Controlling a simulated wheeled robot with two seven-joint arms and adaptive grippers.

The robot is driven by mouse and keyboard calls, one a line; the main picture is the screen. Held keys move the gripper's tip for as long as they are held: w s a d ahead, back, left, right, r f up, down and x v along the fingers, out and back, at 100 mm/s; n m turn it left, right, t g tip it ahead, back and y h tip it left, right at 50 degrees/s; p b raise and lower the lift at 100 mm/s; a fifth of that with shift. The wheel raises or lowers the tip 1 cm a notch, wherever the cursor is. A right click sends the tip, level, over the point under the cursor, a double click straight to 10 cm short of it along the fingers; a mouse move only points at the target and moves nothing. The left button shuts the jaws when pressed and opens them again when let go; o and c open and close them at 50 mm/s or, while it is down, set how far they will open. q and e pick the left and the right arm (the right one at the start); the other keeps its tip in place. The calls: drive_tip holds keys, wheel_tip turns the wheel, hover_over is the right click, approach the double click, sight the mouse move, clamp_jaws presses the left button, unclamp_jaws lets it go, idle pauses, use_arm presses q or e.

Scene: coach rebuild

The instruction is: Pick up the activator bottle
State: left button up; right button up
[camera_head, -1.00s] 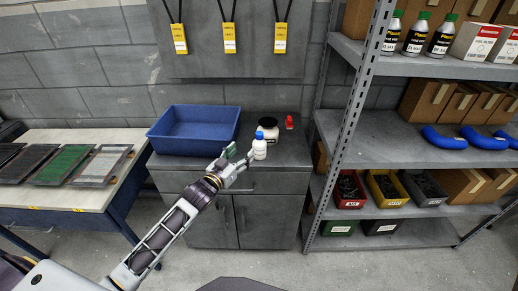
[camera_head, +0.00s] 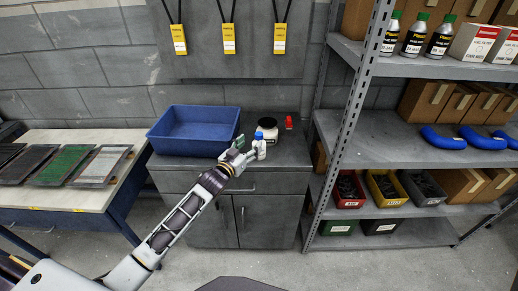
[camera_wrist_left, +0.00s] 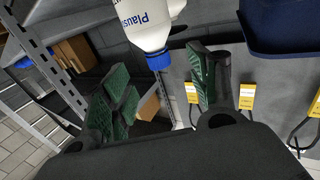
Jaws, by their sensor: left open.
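The activator bottle looks to be the small white bottle with a blue cap (camera_head: 260,150), upright near the front edge of the grey cabinet top. In the left wrist view the bottle (camera_wrist_left: 143,22) appears upside down, its lettering partly cut off by the top edge. My left gripper (camera_head: 249,151) is at the bottle's left side in the head view. Its green-padded fingers (camera_wrist_left: 160,75) are spread apart, with the bottle's cap in the gap between them in the picture. I cannot tell whether a finger touches it. My right gripper is not in view.
A dark-lidded white jar (camera_head: 267,129) stands just behind the bottle, with a small red object (camera_head: 289,122) to its right. A blue bin (camera_head: 194,147) is left of the gripper. The shelf rack's upright (camera_head: 352,125) stands to the right. Framed panels (camera_head: 62,165) lie on the left table.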

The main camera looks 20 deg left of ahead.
sight(257, 138)
use_arm(q)
drive_tip(key=shift+x, duration=1.25)
drive_tip(key=shift+w, duration=0.15)
drive_tip(key=shift+p+x, duration=0.55)
drive_tip(key=shift+x, duration=1.9)
drive_tip(key=shift+d+f, duration=0.15)
drive_tip(key=shift+d, duration=0.05)
drive_tip(key=shift+c, duration=0.3)
clamp_jaws()
